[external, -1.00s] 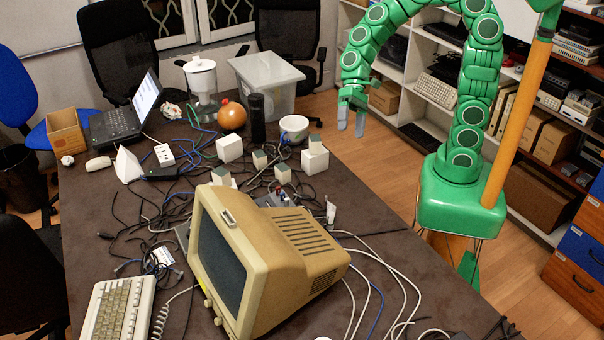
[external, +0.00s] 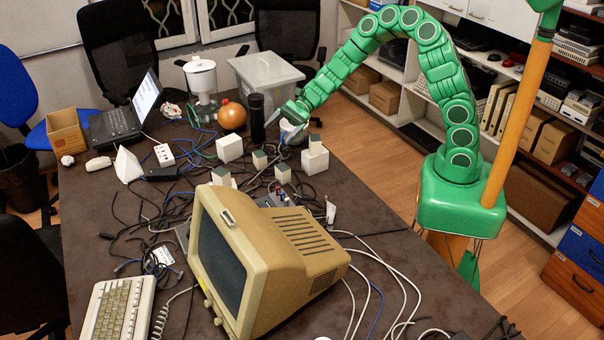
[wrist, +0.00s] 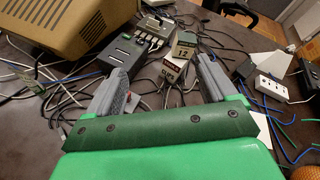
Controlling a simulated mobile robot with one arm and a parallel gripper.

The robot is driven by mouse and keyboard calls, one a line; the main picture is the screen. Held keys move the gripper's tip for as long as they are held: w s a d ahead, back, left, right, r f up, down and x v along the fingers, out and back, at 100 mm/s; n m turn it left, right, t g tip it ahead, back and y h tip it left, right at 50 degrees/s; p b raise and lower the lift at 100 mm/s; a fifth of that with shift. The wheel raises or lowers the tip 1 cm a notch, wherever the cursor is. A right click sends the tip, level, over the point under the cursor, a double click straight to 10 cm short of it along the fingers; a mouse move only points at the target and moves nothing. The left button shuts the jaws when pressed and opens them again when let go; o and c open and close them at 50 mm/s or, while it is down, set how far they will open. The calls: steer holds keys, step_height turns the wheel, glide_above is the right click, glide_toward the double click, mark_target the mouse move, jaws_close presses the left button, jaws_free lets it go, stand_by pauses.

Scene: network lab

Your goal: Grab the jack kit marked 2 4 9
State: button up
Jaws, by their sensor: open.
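Several small pale boxes with grey-green tops stand among the cables in the external view: one in the middle (external: 260,160), one nearer the front (external: 283,174), one on a white block (external: 315,142) and one behind the monitor (external: 221,175). I cannot read 2 4 9 on any of them. In the wrist view my gripper (wrist: 163,65) shows two spread grey fingers with nothing held. Beyond the gap stand a dark-topped labelled box (wrist: 186,46) and a box with "CLIPS"-like lettering (wrist: 172,69).
A beige monitor (external: 265,260) fills the table's front middle. A black cylinder (external: 257,118), an orange round object (external: 232,117) and a clear bin (external: 262,85) stand near the gripper. Cables cover much of the middle. White blocks (external: 229,149) stand nearby.

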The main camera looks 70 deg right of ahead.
steer(key=w+d+f+m+t+h, duration=0.1)
steer(key=w+d+f+m+t, duration=0.1)
steer(key=w+d+f+m, duration=0.35)
steer(key=m+t+h, duration=0.1)
steer(key=m+h, duration=0.1)
steer(key=m, duration=0.1)
glide_toward(261, 153)
steer(key=a, duration=0.1)
steer(key=w+a, duration=0.1)
steer(key=a, duration=0.1)
steer(key=shift+w+f, duration=0.2)
steer(key=shift+x, duration=1.1)
steer(key=shift+w+a+f, duration=0.5)
steer(key=shift+w+f, duration=0.1)
steer(key=shift+w, duration=0.2)
steer(key=shift+w+a+f, duration=0.45)
steer(key=shift+w+f, duration=0.1)
steer(key=shift+w, duration=0.2)
steer(key=shift+w+a+f, duration=0.25)
steer(key=shift+w+a, duration=0.2)
steer(key=c, duration=1.1)
